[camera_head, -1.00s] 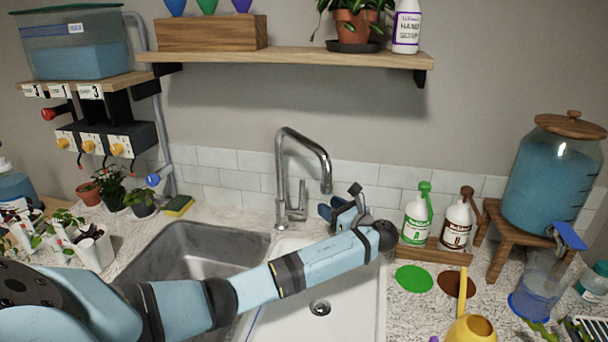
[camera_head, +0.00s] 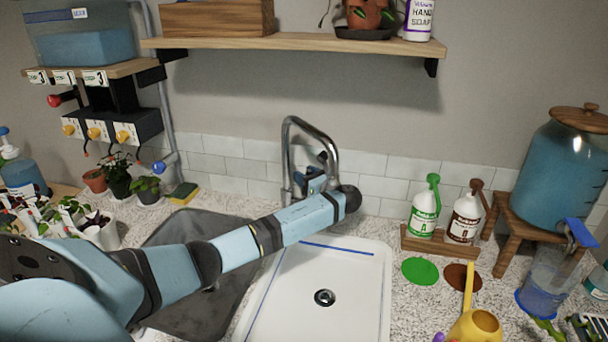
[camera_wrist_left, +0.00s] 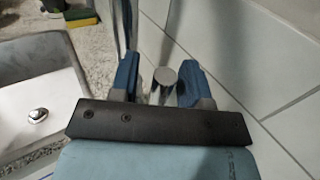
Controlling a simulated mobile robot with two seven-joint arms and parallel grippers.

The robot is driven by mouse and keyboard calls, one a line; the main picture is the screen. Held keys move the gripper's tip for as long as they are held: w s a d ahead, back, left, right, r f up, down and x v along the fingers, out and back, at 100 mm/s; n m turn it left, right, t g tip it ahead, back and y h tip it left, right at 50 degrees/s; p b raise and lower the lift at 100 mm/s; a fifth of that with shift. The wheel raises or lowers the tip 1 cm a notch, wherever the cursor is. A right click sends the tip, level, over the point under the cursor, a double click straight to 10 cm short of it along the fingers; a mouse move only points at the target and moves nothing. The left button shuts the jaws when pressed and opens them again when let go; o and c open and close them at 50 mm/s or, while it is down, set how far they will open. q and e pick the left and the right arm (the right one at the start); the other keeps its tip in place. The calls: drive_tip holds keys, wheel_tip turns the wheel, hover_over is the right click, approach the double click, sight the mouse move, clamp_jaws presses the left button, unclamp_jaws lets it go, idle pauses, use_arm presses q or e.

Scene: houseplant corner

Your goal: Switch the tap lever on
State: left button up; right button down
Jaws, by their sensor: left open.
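The chrome tap (camera_head: 288,150) stands behind the sink, with its spout arching to the right. My left gripper (camera_head: 314,184) is at the tap's right side, near its base, partly hidden by my own arm. In the left wrist view the open jaws (camera_wrist_left: 158,64) have one blue finger on each side of a short round metal end (camera_wrist_left: 165,77), which looks like the tap lever. A gap shows beside it, so it does not look gripped. In the head view the lever is hidden behind my arm and gripper. My right gripper is not in view.
The white sink basin (camera_head: 357,275) lies below my forearm, beside a grey basin (camera_head: 176,235). The tiled wall (camera_head: 222,163) is close behind the gripper. Two pump bottles (camera_head: 424,212) stand on a wooden stand to the right. A wooden shelf (camera_head: 230,43) hangs above.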

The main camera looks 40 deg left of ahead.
use_arm(q)
drive_tip(key=shift+a, duration=0.4)
drive_tip(key=shift+c, duration=0.4)
clamp_jaws()
